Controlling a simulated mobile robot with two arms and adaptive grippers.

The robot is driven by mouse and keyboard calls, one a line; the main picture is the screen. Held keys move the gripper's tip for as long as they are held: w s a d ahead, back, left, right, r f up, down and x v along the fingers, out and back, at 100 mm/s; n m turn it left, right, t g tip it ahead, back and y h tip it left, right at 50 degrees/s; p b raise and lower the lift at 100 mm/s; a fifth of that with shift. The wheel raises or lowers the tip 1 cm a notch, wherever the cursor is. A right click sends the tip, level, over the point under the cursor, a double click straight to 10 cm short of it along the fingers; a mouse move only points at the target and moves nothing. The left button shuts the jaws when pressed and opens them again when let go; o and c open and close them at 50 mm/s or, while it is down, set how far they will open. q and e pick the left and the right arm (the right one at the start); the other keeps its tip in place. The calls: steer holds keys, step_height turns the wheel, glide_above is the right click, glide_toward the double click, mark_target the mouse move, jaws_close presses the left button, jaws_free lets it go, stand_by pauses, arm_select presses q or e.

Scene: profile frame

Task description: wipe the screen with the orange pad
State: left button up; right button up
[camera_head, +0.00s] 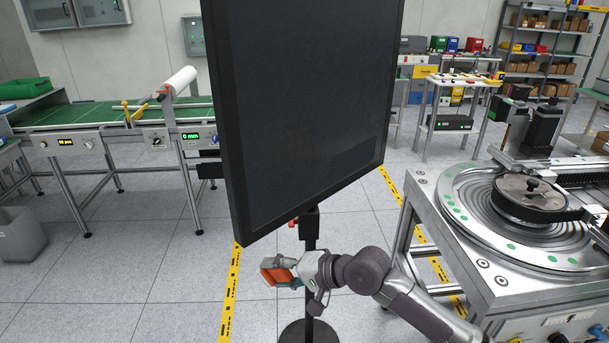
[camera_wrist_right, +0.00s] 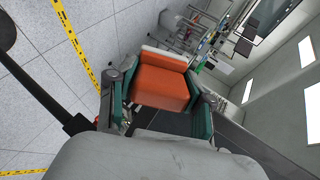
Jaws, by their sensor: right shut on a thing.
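The screen (camera_head: 305,100) is a large dark panel in a black frame, upright on a black stand (camera_head: 311,235), in the middle of the head view. My right gripper (camera_head: 280,270) is below the screen's lower edge, in front of the stand. It is shut on the orange pad (camera_head: 271,274). In the right wrist view the orange pad (camera_wrist_right: 163,82), with a pale edge, sits between the two green-lined fingers of the right gripper (camera_wrist_right: 160,100). The pad looks apart from the screen. My left gripper is not in view.
A metal machine table with a round turntable (camera_head: 470,215) stands close on the right, beside my right arm. A green conveyor (camera_head: 90,115) is at the back left. A grey bin (camera_head: 20,235) stands at far left. Floor left of the screen is clear.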

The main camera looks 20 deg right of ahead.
steer(key=w+d+r+m+t+p, duration=0.2)
steer(key=w+d+r+t, duration=0.25)
steer(key=r, duration=0.35)
steer(key=m+t+h+p, duration=0.2)
steer(key=t, duration=0.1)
glide_toward(274, 175)
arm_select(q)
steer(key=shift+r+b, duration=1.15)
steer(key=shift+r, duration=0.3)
arm_select(e)
steer(key=shift+x, duration=2.3)
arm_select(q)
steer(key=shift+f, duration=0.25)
arm_select(e)
steer(key=shift+x, duration=0.85)
arm_select(q)
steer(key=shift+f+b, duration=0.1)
steer(key=shift+b, duration=0.25)
